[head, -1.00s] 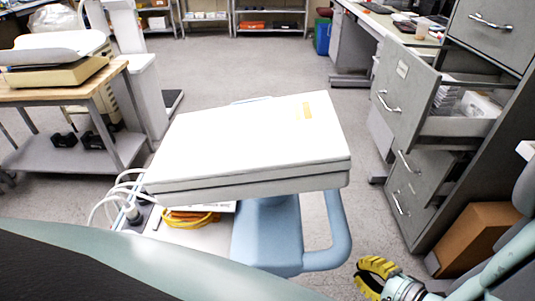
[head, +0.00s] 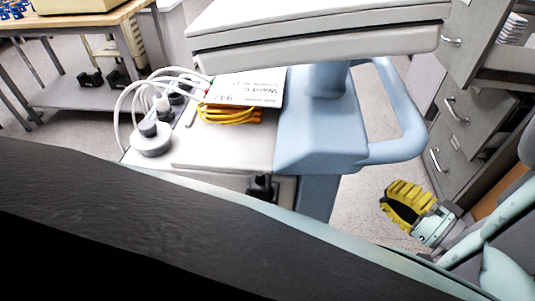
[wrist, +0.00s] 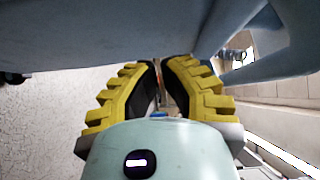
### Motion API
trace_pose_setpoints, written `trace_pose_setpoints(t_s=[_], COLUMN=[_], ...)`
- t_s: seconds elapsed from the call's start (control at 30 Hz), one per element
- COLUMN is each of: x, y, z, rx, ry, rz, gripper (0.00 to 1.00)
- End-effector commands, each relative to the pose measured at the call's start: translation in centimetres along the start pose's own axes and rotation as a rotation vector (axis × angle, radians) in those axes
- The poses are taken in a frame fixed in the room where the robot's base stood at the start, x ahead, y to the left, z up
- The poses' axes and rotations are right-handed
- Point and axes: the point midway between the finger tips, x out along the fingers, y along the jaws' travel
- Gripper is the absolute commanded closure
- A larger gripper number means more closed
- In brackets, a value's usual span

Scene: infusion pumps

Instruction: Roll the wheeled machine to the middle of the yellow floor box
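The wheeled machine (head: 325,125) fills the middle of the head view. It has a pale flat panel on top, a blue post and a blue loop handle (head: 408,125) at its right. My gripper (head: 386,196), with yellow ribbed fingers, is low to the right of the machine, below the handle. In the wrist view, the fingertips (wrist: 164,63) nearly meet with a thin gap and nothing seen held. Blue machine parts (wrist: 100,35) lie just beyond them; contact cannot be told. The yellow floor box is not in view.
White cables (head: 140,90), a yellow coiled cord (head: 230,114) and a printed card (head: 250,88) lie on the machine's tray. A wooden-topped cart (head: 90,18) stands at the left. Grey drawer cabinets (head: 455,110) stand close at the right. Bare floor shows between them.

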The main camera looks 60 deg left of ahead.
Motion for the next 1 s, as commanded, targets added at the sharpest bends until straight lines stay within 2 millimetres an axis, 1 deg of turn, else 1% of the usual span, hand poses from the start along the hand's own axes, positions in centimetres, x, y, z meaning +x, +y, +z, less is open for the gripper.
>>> trace_pose_setpoints(t_s=[0.03, 0.1, 0.3, 0.4, 0.63, 1.0], x=[1.3, 2.5, 5.6, 6.6, 7.9, 8.1], y=[0.2, 0.2, 0.2, 0.2, 0.1, 0.0], z=[0.3, 0.3, 0.4, 1.6, 2.9, 3.0], rx=[0.000, -0.001, 0.001, 0.001, 0.001, 0.001], ry=[-0.016, -0.014, -0.014, -0.013, -0.010, -0.007], rz=[-0.001, -0.001, 0.000, 0.002, 0.000, 0.001], gripper=[1.00, 1.00, 1.00, 1.00, 1.00, 1.00])
